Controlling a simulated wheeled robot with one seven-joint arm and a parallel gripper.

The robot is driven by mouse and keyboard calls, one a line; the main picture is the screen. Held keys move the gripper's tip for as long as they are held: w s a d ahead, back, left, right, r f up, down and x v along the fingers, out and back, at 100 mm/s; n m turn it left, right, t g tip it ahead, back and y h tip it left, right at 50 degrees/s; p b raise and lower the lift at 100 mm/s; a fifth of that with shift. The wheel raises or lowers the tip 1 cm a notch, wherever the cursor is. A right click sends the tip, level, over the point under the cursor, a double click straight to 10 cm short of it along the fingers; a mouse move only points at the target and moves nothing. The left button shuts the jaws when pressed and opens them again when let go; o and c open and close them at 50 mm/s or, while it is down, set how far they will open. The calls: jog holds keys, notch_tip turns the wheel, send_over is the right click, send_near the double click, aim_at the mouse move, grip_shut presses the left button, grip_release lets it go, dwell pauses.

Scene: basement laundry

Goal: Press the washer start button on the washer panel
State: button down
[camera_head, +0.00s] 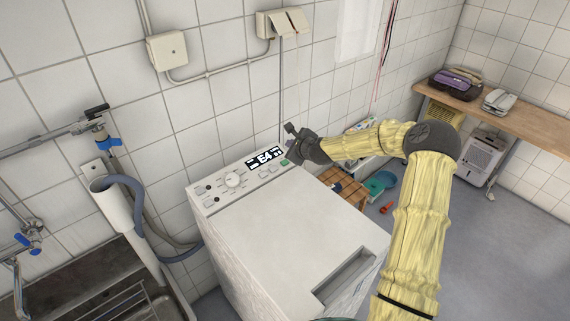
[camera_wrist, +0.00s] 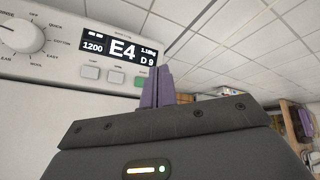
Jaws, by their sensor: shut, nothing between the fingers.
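The white top-loading washer (camera_head: 290,235) stands against the tiled wall. Its panel (camera_head: 212,190) has a dial (camera_head: 232,180), a display (camera_head: 265,159) reading E4, and a row of buttons. A green button (camera_head: 285,162) is at the row's right end; its label is too small to read. Contact cannot be told. In the head view my gripper (camera_head: 291,152) is at the panel's right end.
A grey hose (camera_head: 136,205) and a sink (camera_head: 85,283) are left of the washer. A wooden shelf (camera_head: 520,122) holds a telephone at right. The washer lid is clear.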

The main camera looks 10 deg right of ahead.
jog(key=shift+w+d+m, duration=0.4)
jog(key=shift+d+m, duration=0.05)
jog(key=shift+m, duration=0.05)
jog(key=shift+f, duration=0.1)
jog(key=b, duration=0.4)
send_over(285, 162)
jog(key=s+d, duration=0.1)
jog(key=s, duration=0.2)
jog(key=f, duration=0.7)
jog(key=shift+w, duration=0.25)
jog(key=shift+w+f+b, duration=0.25)
jog(key=shift+f+b, duration=0.4)
jog(key=shift+w+a+f+b, duration=0.1)
jog(key=shift+f+b, duration=0.3)
